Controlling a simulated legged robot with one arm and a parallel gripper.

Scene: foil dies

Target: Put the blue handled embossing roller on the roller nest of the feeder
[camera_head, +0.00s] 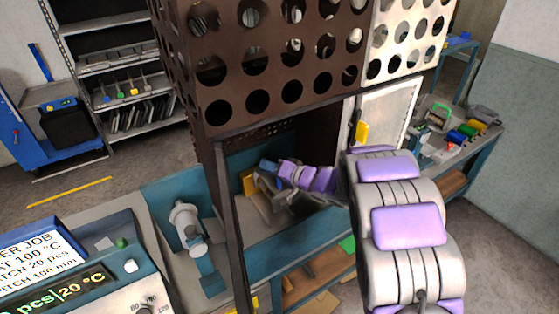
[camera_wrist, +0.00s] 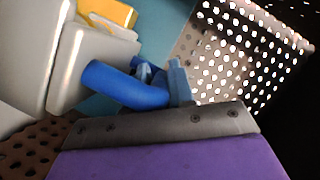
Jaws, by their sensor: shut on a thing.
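My arm reaches under the brown perforated hood, and my gripper (camera_head: 272,180) is at its end. In the wrist view a blue handle (camera_wrist: 125,86) lies against the grey edge of my gripper (camera_wrist: 155,122), which is shut on it. A blue part (camera_head: 268,165) also shows at the gripper in the head view. The roller's working end is not clearly visible. Pale grey blocks (camera_wrist: 90,68) stand close beside the handle, with a yellow part (camera_wrist: 108,12) behind them. I cannot make out the roller nest, or whether the roller touches anything.
The perforated hood (camera_head: 265,75) hangs over the work area, with a dark post (camera_head: 228,235) in front at left. A white cylindrical device (camera_head: 186,220) and a control panel (camera_head: 75,275) stand at left. A bench with coloured spools (camera_head: 465,132) is at right.

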